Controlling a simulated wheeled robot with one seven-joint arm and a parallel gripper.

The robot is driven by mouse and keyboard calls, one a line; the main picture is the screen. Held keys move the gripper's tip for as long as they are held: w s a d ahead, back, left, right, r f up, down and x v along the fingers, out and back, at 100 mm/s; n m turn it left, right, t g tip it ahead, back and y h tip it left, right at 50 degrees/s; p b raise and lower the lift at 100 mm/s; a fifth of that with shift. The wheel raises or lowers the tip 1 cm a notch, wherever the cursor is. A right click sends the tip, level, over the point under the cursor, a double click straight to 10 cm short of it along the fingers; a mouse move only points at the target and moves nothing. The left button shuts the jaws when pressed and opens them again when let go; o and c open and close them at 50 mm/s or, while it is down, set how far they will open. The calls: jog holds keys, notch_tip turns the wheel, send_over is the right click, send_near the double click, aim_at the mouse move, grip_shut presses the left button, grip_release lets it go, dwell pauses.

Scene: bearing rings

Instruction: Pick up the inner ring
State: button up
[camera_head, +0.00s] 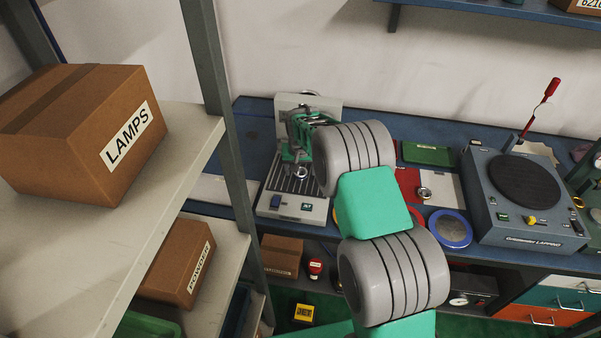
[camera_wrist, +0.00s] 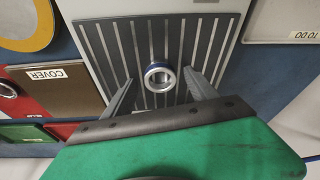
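A small metallic ring (camera_head: 302,171) lies on the grooved plate (camera_head: 279,185) of the grey bench machine. It also shows in the wrist view (camera_wrist: 151,78), with a dark centre and a bluish edge. I cannot tell from its look whether it is the inner ring. My gripper (camera_wrist: 159,76) is open above the plate, with one finger on each side of this ring and visible gaps to both. In the head view my arm partly hides the machine. A second metal ring (camera_head: 424,193) lies on the red and white area to the right, and also shows in the wrist view (camera_wrist: 7,89).
A grey lapping machine (camera_head: 509,233) with a dark round plate stands at the right. A blue-rimmed disc (camera_head: 450,229) lies on the bench before it. A shelf with a LAMPS box (camera_head: 75,140) stands at the left. A TO DO tray (camera_wrist: 280,22) borders the machine.

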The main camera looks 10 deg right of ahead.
jog(key=c, duration=1.3)
grip_shut()
jog(key=shift+r, duration=0.1)
